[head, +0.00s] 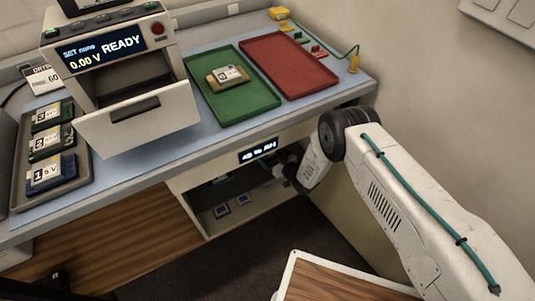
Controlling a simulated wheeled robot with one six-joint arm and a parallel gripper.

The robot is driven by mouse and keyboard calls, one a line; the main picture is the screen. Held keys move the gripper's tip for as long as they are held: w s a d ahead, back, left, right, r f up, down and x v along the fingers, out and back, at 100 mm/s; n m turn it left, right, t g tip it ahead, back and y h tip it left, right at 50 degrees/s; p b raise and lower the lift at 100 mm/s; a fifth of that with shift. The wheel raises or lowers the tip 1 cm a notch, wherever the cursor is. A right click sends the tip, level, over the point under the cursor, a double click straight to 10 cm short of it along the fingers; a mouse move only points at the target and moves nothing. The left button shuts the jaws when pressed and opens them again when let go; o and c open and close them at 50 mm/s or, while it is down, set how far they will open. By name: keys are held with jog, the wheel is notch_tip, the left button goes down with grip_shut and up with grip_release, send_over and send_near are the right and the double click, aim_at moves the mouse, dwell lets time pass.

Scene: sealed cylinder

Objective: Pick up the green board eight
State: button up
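No board that I can clearly read as eight shows in the head view. A board with a white label (229,74) lies on the green tray (254,105); its edges look yellowish and its number is too small to read surely. Two small dark boards or tiles (221,210) and (244,199) lie on the floor of the open lower compartment (213,229), their marks unreadable. My gripper (285,174) is dark and small at the compartment's right opening, below the bench edge. Its fingers are too dark to make out.
A grey tray (18,196) at left holds boards labelled 1, 2 and 3. A tester reading READY (102,49) has its front drawer (150,119) pulled out. A red tray (290,67) lies right of the green one. A wood-topped surface (335,286) stands in the foreground.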

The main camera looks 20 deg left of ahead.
jog(key=c, duration=1.2)
